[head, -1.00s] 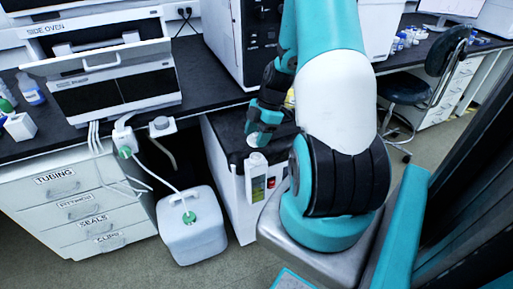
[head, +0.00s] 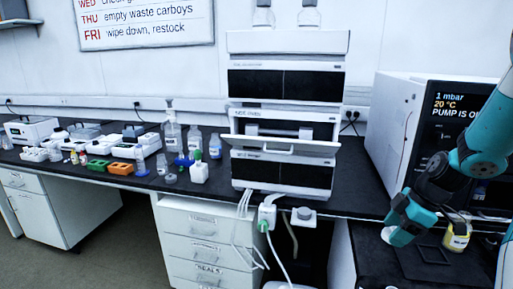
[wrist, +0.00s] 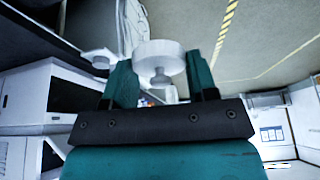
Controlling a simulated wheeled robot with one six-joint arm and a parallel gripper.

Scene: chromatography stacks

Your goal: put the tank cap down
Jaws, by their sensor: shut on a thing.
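The tank cap, a white round disc with a short stem, shows in the wrist view (wrist: 160,54) between the two teal fingers of my gripper (wrist: 162,75). The gripper is shut on it. In the head view my gripper (head: 408,218) is at the lower right, with the white cap (head: 393,238) at its lower end. It appears above the black top of the low cabinet (head: 375,260); the exact gap cannot be told. The tank is not visible in the head view.
A yellow-labelled jar (head: 457,236) stands close to the right of my gripper, near a dark square tray (head: 425,266). A large oven with a display (head: 460,115) is behind. The instrument stack (head: 287,115) stands left on the black bench (head: 130,180).

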